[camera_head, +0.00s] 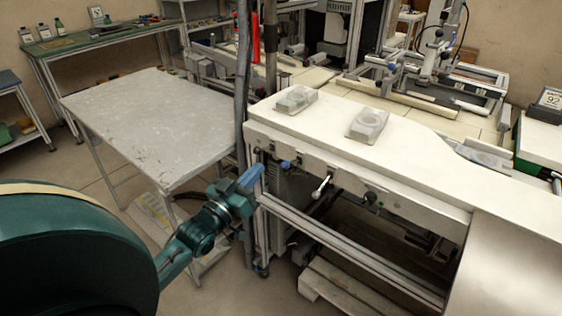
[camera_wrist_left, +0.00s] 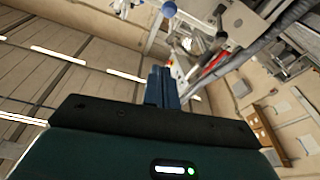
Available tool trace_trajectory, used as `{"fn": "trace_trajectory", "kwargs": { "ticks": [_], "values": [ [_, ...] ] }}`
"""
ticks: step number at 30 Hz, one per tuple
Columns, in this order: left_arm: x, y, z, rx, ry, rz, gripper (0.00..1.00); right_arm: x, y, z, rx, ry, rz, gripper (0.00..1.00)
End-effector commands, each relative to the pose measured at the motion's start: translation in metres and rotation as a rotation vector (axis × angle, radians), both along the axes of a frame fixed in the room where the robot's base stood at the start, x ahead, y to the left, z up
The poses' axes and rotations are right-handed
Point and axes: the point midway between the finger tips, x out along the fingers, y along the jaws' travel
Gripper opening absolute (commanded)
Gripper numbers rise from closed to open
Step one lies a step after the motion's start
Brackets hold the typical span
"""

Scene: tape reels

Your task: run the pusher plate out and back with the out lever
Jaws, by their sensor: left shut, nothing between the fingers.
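My left gripper (camera_head: 250,179) is shut and empty, its blue fingers pointing up beside the left front corner of the white machine table (camera_head: 420,170). Its shut fingers also show in the left wrist view (camera_wrist_left: 162,86). A lever with a pale handle (camera_head: 323,186) sticks out of the table's front edge, to the right of the gripper and apart from it. A blue knob (camera_head: 286,164) and a dark knob (camera_head: 370,198) sit on the same edge. I cannot tell which one is the out lever. I cannot make out the pusher plate for certain. My right gripper is out of view.
Two clear-topped packs (camera_head: 296,99) (camera_head: 368,124) lie on the white table. A grey metal table (camera_head: 150,115) stands to the left, with a dark upright post (camera_head: 243,80) between. A pallet (camera_head: 345,290) lies beneath the machine's lower rail (camera_head: 350,252).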

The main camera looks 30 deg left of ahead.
Motion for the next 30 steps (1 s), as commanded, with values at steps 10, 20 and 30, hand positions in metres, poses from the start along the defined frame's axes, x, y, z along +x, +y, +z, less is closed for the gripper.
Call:
{"fn": "trace_trajectory", "kwargs": {
  "ticks": [10, 20, 30],
  "values": [
    [0.058, -0.001, 0.014, 0.001, -0.004, 0.000, 0.00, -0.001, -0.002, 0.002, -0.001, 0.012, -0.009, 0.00],
    [0.093, -0.006, -0.003, 0.000, 0.005, -0.001, 0.00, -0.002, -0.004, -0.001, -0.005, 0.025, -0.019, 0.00],
    [0.089, -0.009, -0.020, 0.001, 0.001, 0.000, 0.00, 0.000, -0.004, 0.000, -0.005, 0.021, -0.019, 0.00]
  ]
}}
